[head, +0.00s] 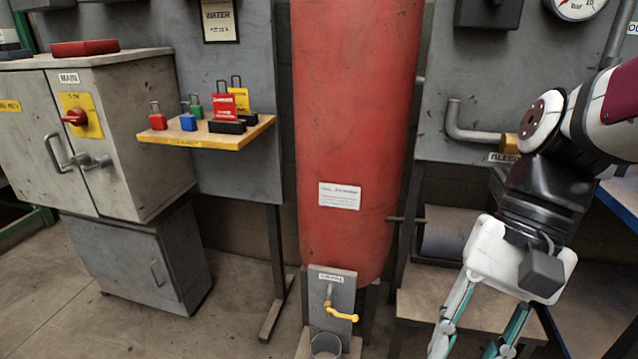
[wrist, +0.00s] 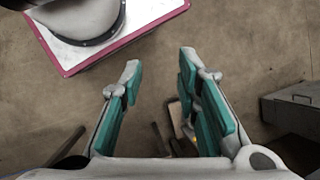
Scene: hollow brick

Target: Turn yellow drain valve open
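The yellow drain valve handle (head: 341,313) sits low on a grey plate below the big red tank, under a small label. Its lever points to the right and slightly down from the valve body. My gripper (head: 468,345) is at the lower right in the head view, to the right of the valve and apart from it. The wrist view shows the two teal-padded fingers (wrist: 157,100) spread apart with nothing between their tips. A small yellowish spot shows beside the right finger there; I cannot tell whether it is the valve.
A grey cup (head: 326,346) stands below the valve. The red tank (head: 355,120) rises behind. A shelf with padlocks (head: 207,134) and a grey cabinet (head: 100,130) with a red switch are at left. A pipe with a yellow fitting (head: 475,134) is near my arm.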

